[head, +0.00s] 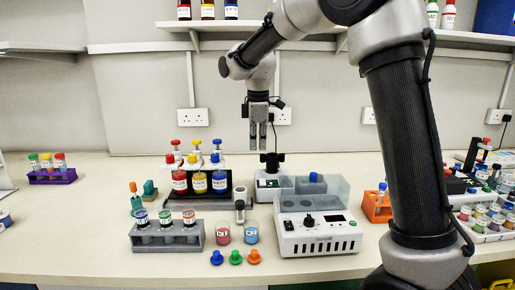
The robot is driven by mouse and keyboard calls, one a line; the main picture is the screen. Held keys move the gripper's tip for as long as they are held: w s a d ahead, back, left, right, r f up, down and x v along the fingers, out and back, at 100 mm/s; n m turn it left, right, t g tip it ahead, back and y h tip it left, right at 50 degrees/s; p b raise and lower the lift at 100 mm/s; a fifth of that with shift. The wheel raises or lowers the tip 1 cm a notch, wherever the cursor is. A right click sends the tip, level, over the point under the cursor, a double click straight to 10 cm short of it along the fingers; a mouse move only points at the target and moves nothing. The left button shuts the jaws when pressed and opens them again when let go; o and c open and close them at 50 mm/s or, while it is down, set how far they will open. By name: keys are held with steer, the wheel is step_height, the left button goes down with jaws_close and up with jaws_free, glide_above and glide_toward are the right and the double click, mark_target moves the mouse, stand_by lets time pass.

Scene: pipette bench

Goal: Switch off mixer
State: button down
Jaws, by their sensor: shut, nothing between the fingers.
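My gripper (262,148) points straight down in the head view, shut and empty. It hangs just above a small white device with a black top (268,183), which looks like the mixer. A small gap seems to separate the fingertips from the black top; depth is hard to judge. The device's lower front is partly hidden behind a larger white machine (318,246) with a black knob, a small display and a clear lid. The switch state of the mixer cannot be made out.
A rack of red, yellow and blue bottles (200,182) stands left of the mixer. A grey rack (168,238), two small beakers (223,234) and coloured caps (235,257) sit in front. An orange holder (378,208) is at right.

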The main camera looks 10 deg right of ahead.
mark_target(258, 182)
steer(key=f, duration=0.7)
steer(key=w+f, duration=0.1)
steer(key=f, duration=0.2)
steer(key=shift+w+d+f, duration=0.1)
steer(key=shift+d+f, duration=0.05)
steer(key=shift+f, duration=0.55)
steer(key=shift+w+f, duration=0.1)
